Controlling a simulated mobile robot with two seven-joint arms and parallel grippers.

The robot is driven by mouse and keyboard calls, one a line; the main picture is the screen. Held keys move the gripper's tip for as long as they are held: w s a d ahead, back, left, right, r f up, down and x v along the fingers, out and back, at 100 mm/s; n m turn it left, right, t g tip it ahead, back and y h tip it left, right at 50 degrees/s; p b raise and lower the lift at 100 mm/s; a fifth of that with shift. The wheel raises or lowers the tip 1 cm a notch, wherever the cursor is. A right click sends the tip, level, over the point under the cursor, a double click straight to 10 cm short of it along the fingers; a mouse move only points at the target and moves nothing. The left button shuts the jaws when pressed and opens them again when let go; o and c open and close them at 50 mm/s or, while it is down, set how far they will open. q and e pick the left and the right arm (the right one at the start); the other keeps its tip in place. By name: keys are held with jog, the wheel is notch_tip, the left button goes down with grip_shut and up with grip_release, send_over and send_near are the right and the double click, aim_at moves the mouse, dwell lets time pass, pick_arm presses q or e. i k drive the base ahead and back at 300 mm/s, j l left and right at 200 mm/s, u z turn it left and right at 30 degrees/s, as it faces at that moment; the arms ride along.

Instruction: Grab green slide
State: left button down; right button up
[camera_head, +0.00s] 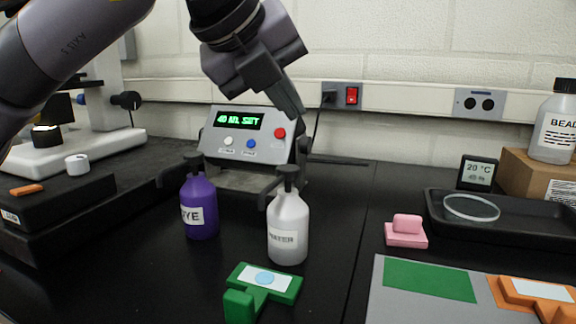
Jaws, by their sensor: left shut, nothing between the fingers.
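The green slide (283,284) lies on the black bench at the front centre, a green block with a raised grip at its near left and a pale label with a light-blue round spot on top. My left gripper (291,108) comes in from the upper left. It is shut and empty, pointing down and to the right, in front of the grey display device. It is well above and behind the green slide, apart from it. My right gripper does not show.
A white bottle (288,230) and a purple dye bottle (199,208) stand behind the slide. A grey board (400,306) with green and orange areas lies to the right. A pink block (406,232) and a black tray (520,236) stand beyond it.

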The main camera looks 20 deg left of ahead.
aim_at(259, 284)
jog(key=k, duration=1)
